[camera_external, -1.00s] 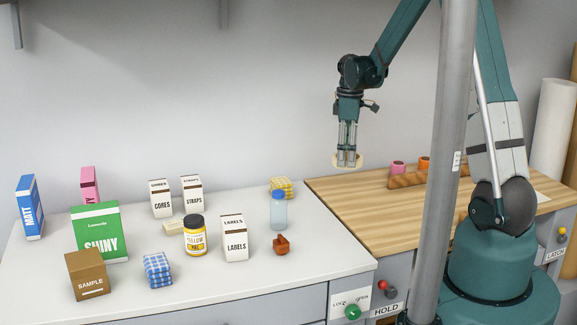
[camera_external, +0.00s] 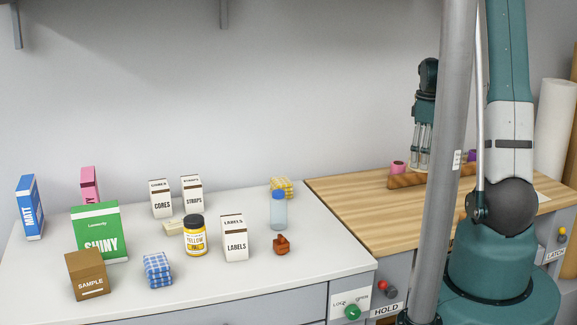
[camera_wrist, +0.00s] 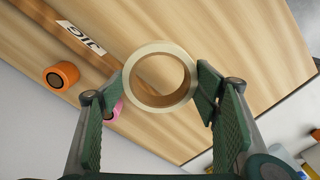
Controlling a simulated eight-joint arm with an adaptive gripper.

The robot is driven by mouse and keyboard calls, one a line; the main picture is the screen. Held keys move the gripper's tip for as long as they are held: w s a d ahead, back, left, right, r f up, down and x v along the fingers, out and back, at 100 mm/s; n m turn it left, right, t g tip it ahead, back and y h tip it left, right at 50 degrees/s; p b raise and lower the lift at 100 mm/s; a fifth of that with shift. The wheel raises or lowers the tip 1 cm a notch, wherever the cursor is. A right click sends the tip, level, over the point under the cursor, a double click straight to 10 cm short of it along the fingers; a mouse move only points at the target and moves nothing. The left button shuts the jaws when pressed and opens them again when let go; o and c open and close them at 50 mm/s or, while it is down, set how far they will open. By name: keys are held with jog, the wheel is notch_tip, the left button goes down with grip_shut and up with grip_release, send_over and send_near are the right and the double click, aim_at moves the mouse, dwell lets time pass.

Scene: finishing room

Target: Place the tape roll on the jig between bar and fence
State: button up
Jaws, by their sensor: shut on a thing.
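A cream tape roll (camera_wrist: 137,66) sits between the fingers of my gripper (camera_wrist: 161,88), which is shut on it; its open ring faces the wrist camera. In the external view my gripper (camera_external: 420,164) is above the back of the wooden bench, partly behind the grey pole, and the roll is hard to make out there. A brown wooden strip marked JIG (camera_wrist: 82,38) lies on the bench; the strip also shows in the external view (camera_external: 405,181). I cannot tell the bar from the fence.
An orange roll (camera_wrist: 61,75) and a pink roll (camera_external: 398,167) stand near the strip; a purple thing (camera_external: 471,156) is right of the pole. The front of the wooden bench (camera_external: 365,215) is clear. Boxes and bottles stand on the white counter (camera_external: 210,285).

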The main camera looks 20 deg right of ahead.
jog(key=m, duration=0.2)
send_over(459, 201)
jog(key=shift+w+d, duration=0.1)
jog(key=shift+d, duration=0.05)
jog(key=shift+f, duration=0.15)
jog(key=shift+f+b, duration=0.35)
jog(key=shift+f, duration=2.65)
jog(key=shift+f, duration=1.9)
jog(key=shift+f+b, duration=0.1)
jog(key=shift+b, duration=0.3)
jog(key=o, duration=0.9)
